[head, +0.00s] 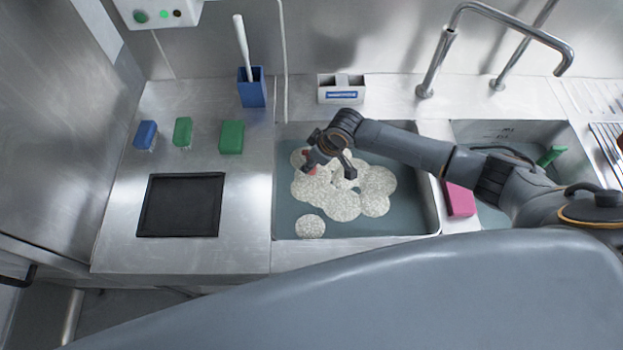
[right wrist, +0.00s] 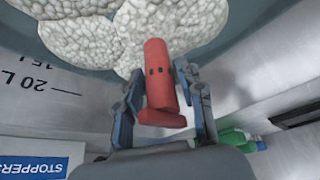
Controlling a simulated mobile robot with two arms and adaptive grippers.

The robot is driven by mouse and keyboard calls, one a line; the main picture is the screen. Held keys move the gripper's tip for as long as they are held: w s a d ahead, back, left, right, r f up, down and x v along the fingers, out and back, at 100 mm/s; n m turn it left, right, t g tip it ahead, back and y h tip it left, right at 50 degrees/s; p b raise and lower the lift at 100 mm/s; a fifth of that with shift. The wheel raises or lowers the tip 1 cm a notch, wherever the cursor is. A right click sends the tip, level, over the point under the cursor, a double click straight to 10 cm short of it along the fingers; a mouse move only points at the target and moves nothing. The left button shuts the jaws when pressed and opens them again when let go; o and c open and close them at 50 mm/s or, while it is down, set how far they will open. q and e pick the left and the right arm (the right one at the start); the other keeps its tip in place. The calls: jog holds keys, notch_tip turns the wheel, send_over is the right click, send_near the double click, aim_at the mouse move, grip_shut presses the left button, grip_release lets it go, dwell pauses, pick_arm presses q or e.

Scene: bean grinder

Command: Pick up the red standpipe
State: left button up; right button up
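The red standpipe (right wrist: 160,75) is between the two fingers of my right gripper (right wrist: 160,88) in the right wrist view. The fingers lie against its sides, so the gripper looks shut on it. In the head view my right gripper (head: 318,160) is over the left part of the foamy sink (head: 405,222). Only small red parts of the standpipe (head: 312,170) show there, beside the gripper. The lower end of the standpipe cannot be made out. My left gripper is not in view.
White foam (head: 342,205) floats on the sink water. A pink block (head: 460,200) lies on the divider to the right. A black mat (head: 180,205), a blue sponge (head: 145,134) and green sponges (head: 232,137) are on the left counter. Steel taps (head: 436,65) stand behind.

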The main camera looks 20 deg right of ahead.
grip_shut()
jog(key=shift+r, duration=0.1)
